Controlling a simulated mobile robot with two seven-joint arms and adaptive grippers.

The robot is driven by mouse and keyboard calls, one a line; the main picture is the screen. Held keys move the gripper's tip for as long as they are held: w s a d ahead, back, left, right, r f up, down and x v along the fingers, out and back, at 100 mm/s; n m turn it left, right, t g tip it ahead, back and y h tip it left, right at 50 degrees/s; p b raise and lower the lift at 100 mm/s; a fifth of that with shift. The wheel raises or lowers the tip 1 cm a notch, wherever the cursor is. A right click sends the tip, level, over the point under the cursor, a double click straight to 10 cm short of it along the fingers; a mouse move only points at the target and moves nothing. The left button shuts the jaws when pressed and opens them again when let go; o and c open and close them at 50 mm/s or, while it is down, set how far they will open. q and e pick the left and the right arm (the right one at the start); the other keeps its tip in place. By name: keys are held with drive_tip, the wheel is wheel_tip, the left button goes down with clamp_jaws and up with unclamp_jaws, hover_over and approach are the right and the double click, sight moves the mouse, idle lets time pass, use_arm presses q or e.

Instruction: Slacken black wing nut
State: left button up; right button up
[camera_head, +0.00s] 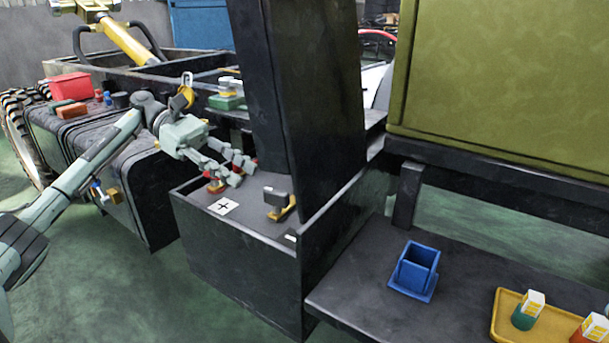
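My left gripper (241,172) reaches in from the left over the top of a dark box. Its two fingers show apart, with nothing clearly held between them. Just below the fingers is a small red and brass-coloured fitting (215,186), partly hidden by them. To the right on the same box top is a second fitting, a dark grey block (276,197) on a yellow-brass clamp (288,210). It may bear the black wing nut, but no wing shape can be made out. The gripper is apart from it. My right gripper is out of view.
A white plus-marked label (223,206) lies on the dark box (235,264). A tall dark post (305,85) rises behind. A blue holder (415,270) and yellow tray (505,302) stand on the right shelf. A padlock-like yellow item (183,96) is near my wrist.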

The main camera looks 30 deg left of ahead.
sight(266, 188)
use_arm(q)
drive_tip(key=shift+w+d, duration=0.1)
drive_tip(key=shift+w, duration=0.05)
drive_tip(key=x, duration=0.7)
drive_tip(key=shift+d+f, duration=0.1)
drive_tip(key=shift+d, duration=0.1)
clamp_jaws()
